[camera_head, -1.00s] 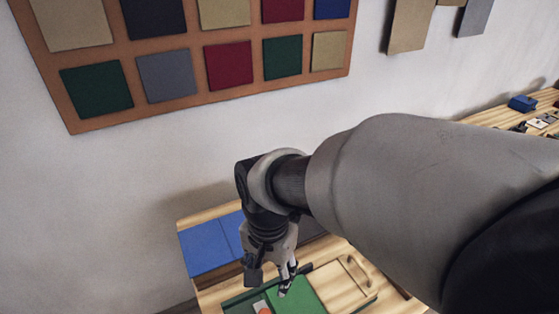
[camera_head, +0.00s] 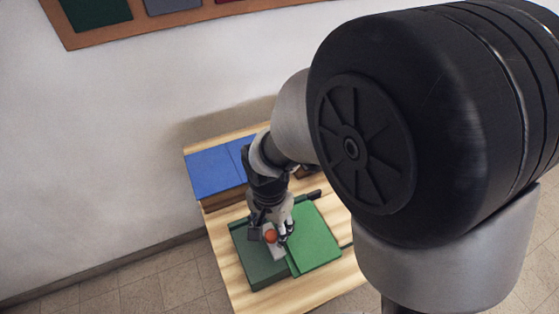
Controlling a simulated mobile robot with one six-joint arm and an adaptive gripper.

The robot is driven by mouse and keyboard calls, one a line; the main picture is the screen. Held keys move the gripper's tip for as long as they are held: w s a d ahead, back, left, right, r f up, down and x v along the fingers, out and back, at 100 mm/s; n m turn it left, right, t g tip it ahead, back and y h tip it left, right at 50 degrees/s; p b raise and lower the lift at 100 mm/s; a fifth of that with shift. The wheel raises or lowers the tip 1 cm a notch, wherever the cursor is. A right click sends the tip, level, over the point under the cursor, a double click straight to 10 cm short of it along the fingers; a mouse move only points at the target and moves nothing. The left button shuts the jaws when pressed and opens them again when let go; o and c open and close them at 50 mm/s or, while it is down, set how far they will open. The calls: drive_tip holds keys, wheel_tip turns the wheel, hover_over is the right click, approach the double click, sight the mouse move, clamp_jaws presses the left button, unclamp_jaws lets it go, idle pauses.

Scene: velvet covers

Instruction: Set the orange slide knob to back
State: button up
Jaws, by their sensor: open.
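The orange slide knob (camera_head: 270,236) shows on a light grey strip (camera_head: 277,252) on the green unit on the wooden table. My gripper (camera_head: 271,238) reaches down over the strip, with its fingers to either side of the knob. The fingers are open. I cannot tell whether either finger touches the knob. The far part of the strip is hidden behind my gripper.
The green unit has a darker left part (camera_head: 258,268) and a brighter right panel (camera_head: 316,240). A blue-topped box (camera_head: 213,170) stands at the table's back left. Bare wooden tabletop (camera_head: 230,275) shows in front. My arm hides the right side.

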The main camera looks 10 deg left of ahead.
drive_tip(key=shift+f, duration=1.1)
drive_tip(key=shift+c, duration=0.6)
clamp_jaws()
